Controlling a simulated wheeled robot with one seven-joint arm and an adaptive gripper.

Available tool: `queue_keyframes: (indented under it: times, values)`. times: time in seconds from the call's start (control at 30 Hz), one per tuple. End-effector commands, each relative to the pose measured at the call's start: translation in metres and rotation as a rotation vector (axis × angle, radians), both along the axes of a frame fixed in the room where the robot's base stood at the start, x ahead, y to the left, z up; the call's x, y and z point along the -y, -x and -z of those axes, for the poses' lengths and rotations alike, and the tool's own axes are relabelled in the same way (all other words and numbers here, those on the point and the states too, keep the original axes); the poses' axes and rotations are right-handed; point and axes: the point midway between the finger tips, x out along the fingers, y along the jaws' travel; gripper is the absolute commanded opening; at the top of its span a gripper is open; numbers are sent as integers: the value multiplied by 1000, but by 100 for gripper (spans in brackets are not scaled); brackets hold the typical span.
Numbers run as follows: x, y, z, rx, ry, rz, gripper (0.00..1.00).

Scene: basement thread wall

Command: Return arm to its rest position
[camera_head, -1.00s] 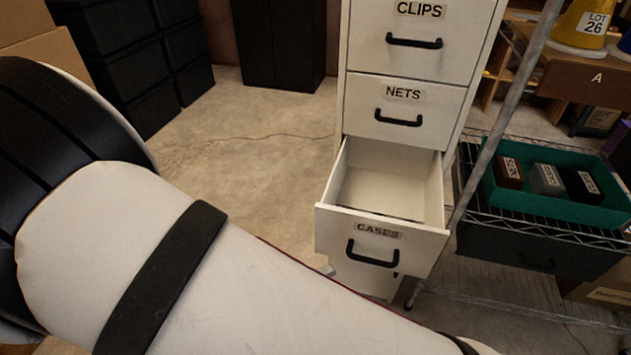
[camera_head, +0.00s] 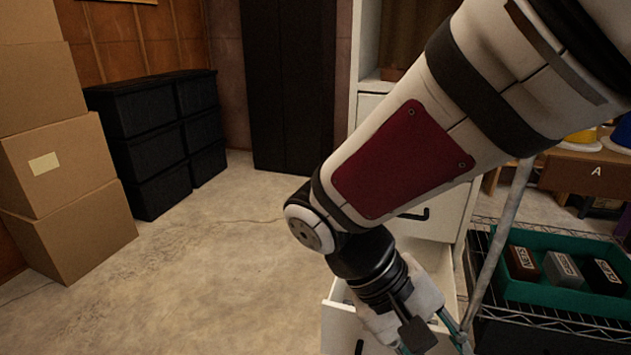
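My arm crosses the head view from the upper right down to the lower middle, its white and dark red links in front of the cabinet. My gripper (camera_head: 432,342) hangs at the bottom edge, over or in front of the open bottom drawer (camera_head: 340,328). Its teal-edged fingers run out of the frame, so their tips and whether they are open cannot be seen. The drawer is still pulled out, and most of its inside is hidden behind my wrist. The white cabinet (camera_head: 452,208) has its labels covered by my arm.
A wire shelf (camera_head: 485,238) at right holds a green tray (camera_head: 520,292) with several small labelled blocks. A slanted metal post stands beside it. Cardboard boxes (camera_head: 70,205) are stacked at left, near black bins (camera_head: 150,150). Concrete floor (camera_head: 230,260) between is clear.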

Motion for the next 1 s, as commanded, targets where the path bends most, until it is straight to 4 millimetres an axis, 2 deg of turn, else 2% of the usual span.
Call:
queue_keyframes:
  times: [0.03,0.2,0.4,0.6,0.9,1.0]
  values:
    - [9,7,-8,13,-58,33,30]
    - [28,32,-26,48,-234,101,30]
    - [40,61,-41,142,-419,147,30]
    - [42,82,-48,245,-541,154,30]
    - [40,101,-53,384,-636,141,30]
    - [39,99,-71,391,-638,130,30]
